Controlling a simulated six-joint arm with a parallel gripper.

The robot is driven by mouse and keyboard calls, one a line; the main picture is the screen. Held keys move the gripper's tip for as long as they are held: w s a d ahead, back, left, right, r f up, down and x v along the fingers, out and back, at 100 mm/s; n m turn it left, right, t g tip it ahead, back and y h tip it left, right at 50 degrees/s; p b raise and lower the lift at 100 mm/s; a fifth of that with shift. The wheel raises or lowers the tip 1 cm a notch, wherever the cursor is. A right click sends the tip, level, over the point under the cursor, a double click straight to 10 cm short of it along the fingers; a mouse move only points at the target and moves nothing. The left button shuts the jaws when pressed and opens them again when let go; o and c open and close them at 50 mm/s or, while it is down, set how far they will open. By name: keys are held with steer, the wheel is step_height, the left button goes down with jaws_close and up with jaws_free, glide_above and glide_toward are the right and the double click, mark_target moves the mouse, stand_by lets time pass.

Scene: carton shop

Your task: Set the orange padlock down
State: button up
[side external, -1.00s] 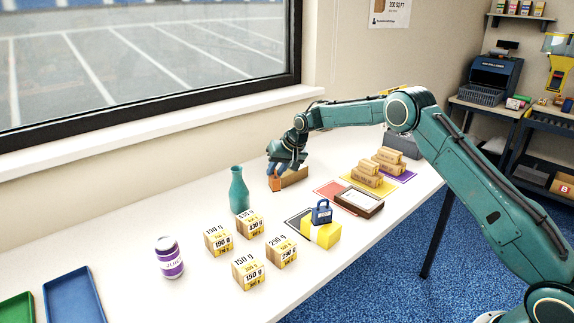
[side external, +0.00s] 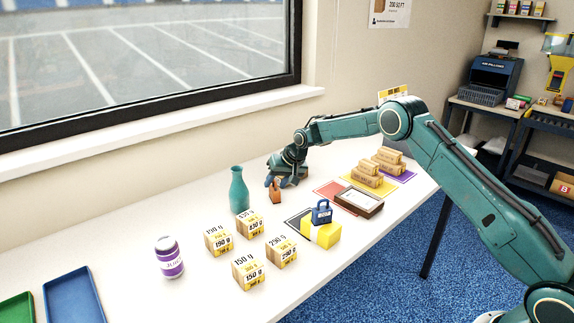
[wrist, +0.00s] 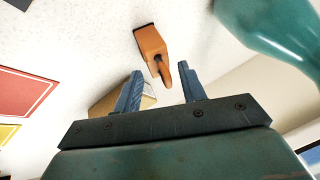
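The orange padlock (side external: 276,197) stands on the white table, just right of the teal vase. In the wrist view the padlock (wrist: 151,43) is just beyond my fingertips, its shackle toward me. My gripper (side external: 273,182) is low over the table, beside the padlock's upper end. In the wrist view its blue fingers (wrist: 160,68) are apart, with clear gaps on both sides of the shackle, so the gripper is open.
The teal vase (side external: 238,190) stands close by; a tan box (wrist: 104,104) lies by one finger. Several weight-marked boxes (side external: 217,240) are nearer the front. A blue padlock (side external: 321,211) sits on a yellow block (side external: 322,233). A framed panel (side external: 360,202) lies to the right.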

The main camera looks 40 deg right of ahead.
steer(key=shift+r, duration=0.1)
stand_by(0.3)
steer(key=shift+s+d+r, duration=0.1)
steer(key=shift+s+r, duration=0.25)
steer(key=shift+r, duration=0.3)
steer(key=shift+v, duration=5.25)
steer(key=shift+s, duration=0.1)
